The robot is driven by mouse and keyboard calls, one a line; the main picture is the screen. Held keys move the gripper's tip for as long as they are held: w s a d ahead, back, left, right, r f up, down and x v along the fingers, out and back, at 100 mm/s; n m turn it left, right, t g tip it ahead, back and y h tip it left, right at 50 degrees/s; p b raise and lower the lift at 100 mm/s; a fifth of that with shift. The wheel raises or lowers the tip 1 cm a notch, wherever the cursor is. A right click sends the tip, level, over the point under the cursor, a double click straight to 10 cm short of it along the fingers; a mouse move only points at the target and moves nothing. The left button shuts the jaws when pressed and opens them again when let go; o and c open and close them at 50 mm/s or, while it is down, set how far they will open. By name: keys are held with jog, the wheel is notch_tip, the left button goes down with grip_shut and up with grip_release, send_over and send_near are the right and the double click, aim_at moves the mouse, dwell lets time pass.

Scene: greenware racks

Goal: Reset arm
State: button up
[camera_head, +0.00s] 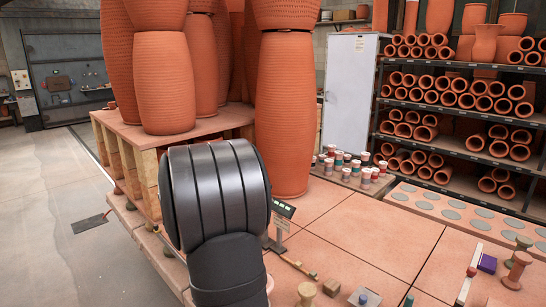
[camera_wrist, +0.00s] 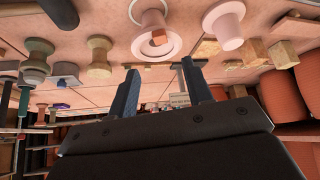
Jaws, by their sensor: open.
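My gripper (camera_wrist: 160,72) shows in the wrist view with its two dark fingers spread apart and nothing between them. The worktop hangs at the top of that view, so the picture looks inverted. Beyond the fingertips are a white flared piece (camera_wrist: 170,47), a pinkish flared piece (camera_wrist: 228,38) and a tan spool (camera_wrist: 100,58). The fingers do not appear to touch any of them. In the head view my dark arm rises at the front centre and hides part of the worktop; my gripper cannot be made out there.
Tall terracotta vessels (camera_head: 165,80) stand left and behind my arm, close to it. A small display (camera_head: 283,208) is just right of it. Small jars (camera_head: 346,174), a board with grey discs (camera_head: 427,205) and a pipe rack (camera_head: 464,130) lie further right. The terracotta worktop (camera_head: 375,230) is clear mid-right.

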jog(key=v, duration=0.7)
jog(key=x, duration=1.8)
notch_tip(320, 180, up, 10)
jog(key=d, duration=0.2)
jog(key=shift+w+f, duration=0.15)
jog(key=shift+d, duration=0.15)
